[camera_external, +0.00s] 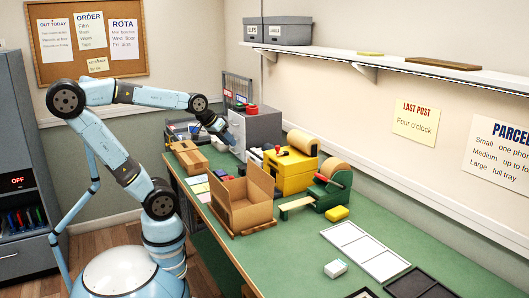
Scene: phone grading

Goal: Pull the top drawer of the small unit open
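The small grey drawer unit (262,127) stands at the far end of the green workbench, against the wall. A red round item rests on its top. Its front faces left and is partly hidden by my arm's end, so I cannot make out how far the top drawer stands out. My gripper (229,139) is at the unit's front, near its upper part. Its fingers are too small and dark to tell whether they are open, shut or touching a handle.
An open cardboard box (242,205) stands on the near side of the bench. A yellow machine (290,170) and a green tape dispenser (331,190) stand right of it. A brown carton (188,158) lies left of the unit. A shelf (400,68) runs above the bench.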

